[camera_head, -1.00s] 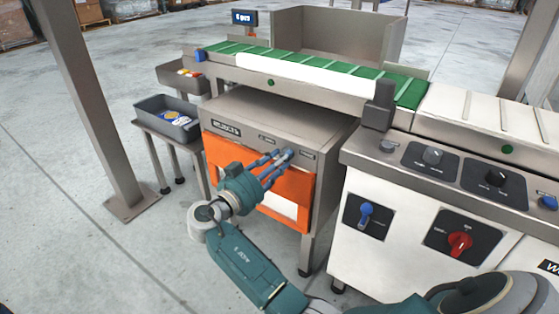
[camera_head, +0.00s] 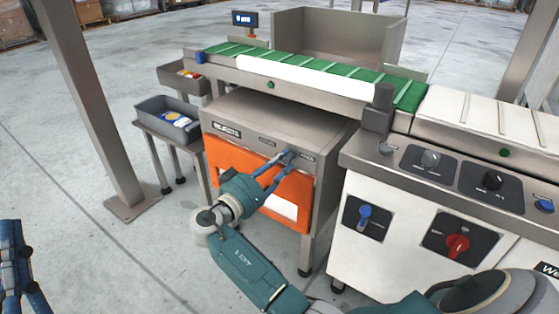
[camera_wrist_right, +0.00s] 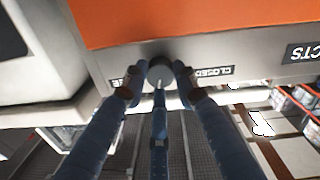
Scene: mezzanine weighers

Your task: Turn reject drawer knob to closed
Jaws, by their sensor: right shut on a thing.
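The reject drawer cabinet (camera_head: 222,132) is a grey box with an orange front below the green belt. Its round grey knob (camera_wrist_right: 160,70) sits on the grey strip between two labels. The "CLOSED" label (camera_wrist_right: 213,72) reads upside down in the wrist view; a finger partly covers the other label. A thin light mark shows on the knob's lower edge in that view. My right gripper (camera_head: 284,160) is shut on the knob, with fingers on both sides, also seen in the wrist view (camera_wrist_right: 160,80). My left gripper (camera_head: 14,262) is at the lower left edge, away from the cabinet; its jaw state is unclear.
The white control cabinet (camera_head: 350,255) with a blue knob (camera_head: 364,212) and a red knob (camera_head: 457,244) stands right of the drawer cabinet. A grey bin (camera_head: 150,106) on a stand is to the left. A steel post (camera_head: 90,100) rises beside it. Floor at lower left is open.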

